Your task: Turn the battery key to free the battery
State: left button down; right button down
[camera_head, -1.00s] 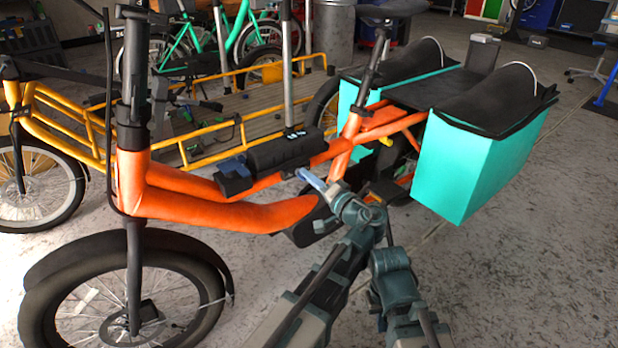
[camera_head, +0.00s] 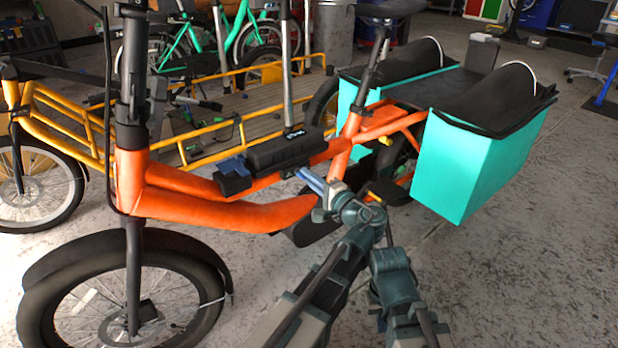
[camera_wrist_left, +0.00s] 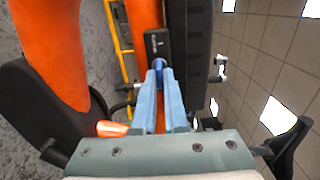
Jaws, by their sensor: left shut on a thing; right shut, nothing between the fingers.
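The black battery (camera_head: 285,151) lies along the orange frame tube of the cargo bike. It shows as a long dark body in the left wrist view (camera_wrist_left: 197,50). Beside it, the wrist view shows a small black lock block (camera_wrist_left: 157,42) with the blue battery key (camera_wrist_left: 158,64) at its lower end. My left gripper (camera_head: 309,178) is below the battery's rear end. Its light-blue fingers are shut on the key, which they partly hide. The key is hidden in the head view. I cannot make out my right gripper's fingers.
The orange bike frame (camera_head: 220,212) runs close beside my left gripper, with a pedal (camera_head: 388,192) to its right. A teal pannier box (camera_head: 478,165) stands further right. A yellow cargo bike (camera_head: 70,125) stands behind.

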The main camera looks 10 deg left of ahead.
dwell(0.3)
pick_arm(q)
jog(key=c, duration=1)
grip_release()
jog(key=shift+o, duration=0.2)
jog(key=shift+s+d, duration=0.1)
pick_arm(e)
jog(key=shift+d, duration=0.1)
